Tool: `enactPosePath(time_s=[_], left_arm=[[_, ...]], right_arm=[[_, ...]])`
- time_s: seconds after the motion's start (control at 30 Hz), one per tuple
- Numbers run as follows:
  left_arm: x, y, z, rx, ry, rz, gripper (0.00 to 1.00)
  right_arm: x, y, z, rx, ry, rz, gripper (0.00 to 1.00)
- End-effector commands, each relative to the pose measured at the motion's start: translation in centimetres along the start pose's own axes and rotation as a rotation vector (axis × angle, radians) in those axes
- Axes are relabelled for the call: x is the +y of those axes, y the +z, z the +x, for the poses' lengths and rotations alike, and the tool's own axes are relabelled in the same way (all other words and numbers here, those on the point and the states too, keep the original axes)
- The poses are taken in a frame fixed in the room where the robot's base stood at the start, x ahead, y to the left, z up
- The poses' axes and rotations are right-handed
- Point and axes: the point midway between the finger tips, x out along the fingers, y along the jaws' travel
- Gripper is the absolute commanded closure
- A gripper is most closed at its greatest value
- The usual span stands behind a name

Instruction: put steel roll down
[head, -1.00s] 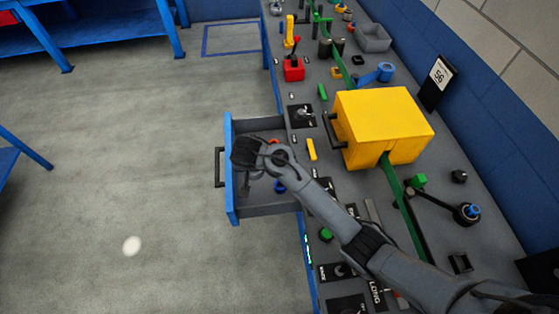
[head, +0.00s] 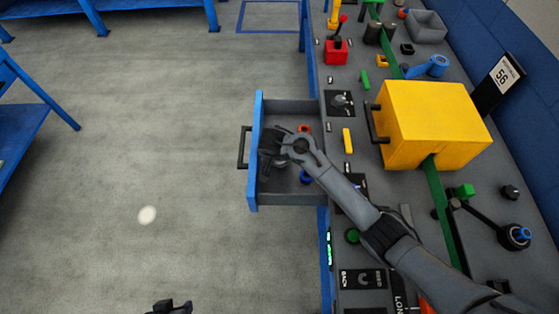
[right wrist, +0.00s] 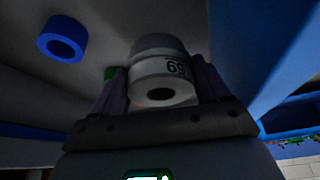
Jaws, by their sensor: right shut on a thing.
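A blue ring (head: 305,177) and an orange ring (head: 304,128) lie in the drawer. The blue ring also shows in the right wrist view (right wrist: 62,40). A yellow box (head: 430,120) with a black handle stands on the bench to the right. The floor left of the drawer is clear.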

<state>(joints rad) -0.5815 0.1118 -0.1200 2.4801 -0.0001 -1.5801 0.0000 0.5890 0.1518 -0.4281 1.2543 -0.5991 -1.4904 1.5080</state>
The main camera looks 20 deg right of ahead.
Motion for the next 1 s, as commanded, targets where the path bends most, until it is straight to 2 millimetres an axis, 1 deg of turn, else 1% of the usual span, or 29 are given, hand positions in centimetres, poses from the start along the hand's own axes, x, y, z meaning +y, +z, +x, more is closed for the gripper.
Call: enactPosePath(time_s=[0.2, 0.27, 0.57, 0.7, 0.73, 0.8, 1.0], left_arm=[[0.0, 0.4, 1.2, 0.001, 0.0, 0.0, 0.57], [0.0, 0.4, 1.4, 0.001, -0.001, 0.001, 0.57], [-0.2, 0.5, 1.3, -0.001, -0.008, 0.01, 0.57], [-0.3, 0.5, 1.4, -0.001, -0.01, 0.013, 0.57], [-0.3, 0.5, 1.4, -0.001, -0.01, 0.013, 0.57], [-0.3, 0.5, 1.4, -0.001, -0.01, 0.013, 0.57], [-0.2, 0.5, 1.4, 0.0, -0.009, 0.011, 0.57]], right_arm=[[0.0, 1.0, 2.5, 0.001, 0.001, 0.0, 0.68], [0.0, 1.1, 2.9, 0.001, 0.0, 0.0, 0.68], [0.0, 1.2, 3.0, 0.001, -0.001, 0.001, 0.68], [0.0, 1.4, 3.4, 0.0, 0.0, 0.0, 0.68], [0.0, 1.4, 3.4, -0.001, 0.001, -0.001, 0.22], [0.1, 1.4, 3.4, -0.001, 0.001, -0.001, 0.14], [0.1, 1.4, 3.4, -0.001, 0.001, 0.0, 0.14]])
